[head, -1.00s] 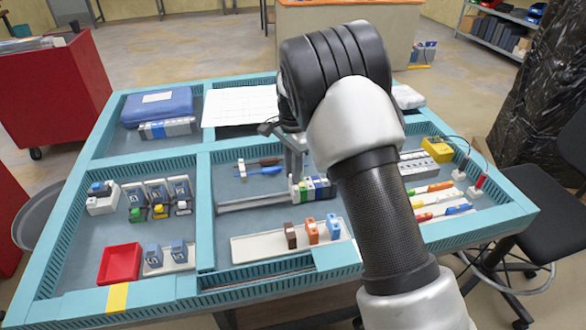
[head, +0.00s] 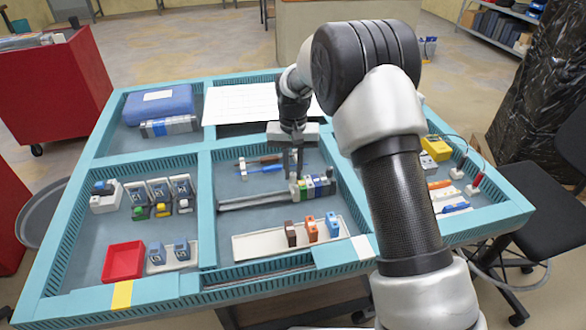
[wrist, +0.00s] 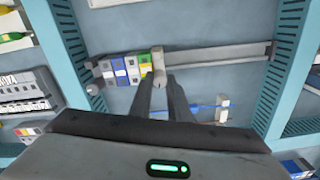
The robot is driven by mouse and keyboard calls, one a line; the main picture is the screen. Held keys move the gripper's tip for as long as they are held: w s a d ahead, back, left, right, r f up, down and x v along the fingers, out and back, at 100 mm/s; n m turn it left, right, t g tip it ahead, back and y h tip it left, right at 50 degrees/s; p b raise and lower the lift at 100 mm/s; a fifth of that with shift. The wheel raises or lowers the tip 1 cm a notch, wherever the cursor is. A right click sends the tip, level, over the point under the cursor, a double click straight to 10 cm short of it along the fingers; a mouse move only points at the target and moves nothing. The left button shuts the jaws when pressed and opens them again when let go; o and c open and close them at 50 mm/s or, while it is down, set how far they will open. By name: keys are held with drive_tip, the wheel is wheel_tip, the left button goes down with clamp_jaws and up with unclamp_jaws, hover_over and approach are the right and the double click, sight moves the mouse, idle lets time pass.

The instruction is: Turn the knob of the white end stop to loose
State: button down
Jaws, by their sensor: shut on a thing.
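The white end stop (wrist: 158,66) sits on a grey rail (wrist: 215,57), beside the green-yellow end of a row of blue, white and green terminal blocks (wrist: 122,70). In the head view the same row (head: 318,186) stands on the rail (head: 250,201), and the end stop (head: 294,188) is small at its left end. My gripper (wrist: 159,82) points down over the end stop, its fingers close together and shut on the knob. The fingers mostly hide the knob, so its setting cannot be read. In the head view my gripper (head: 293,174) stands upright there.
Blue and brown screwdrivers (head: 268,170) lie behind the rail, in a white holder (head: 242,171). A white tray (head: 262,246) with brown, orange and blue blocks stands in front. Teal dividers (head: 204,190) border the compartment.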

drive_tip(key=n, duration=0.5)
drive_tip(key=shift+n+p, duration=0.3)
drive_tip(key=shift+p, duration=0.05)
drive_tip(key=n+p, duration=0.1)
drive_tip(key=n, duration=0.4)
drive_tip(key=shift+r, duration=0.1)
drive_tip(key=n+p, duration=0.1)
drive_tip(key=n, duration=0.4)
drive_tip(key=shift+n, duration=0.4)
drive_tip(key=shift+n+p, duration=0.5)
drive_tip(key=shift+n, duration=1.7)
drive_tip(key=c, duration=1.9)
unclamp_jaws()
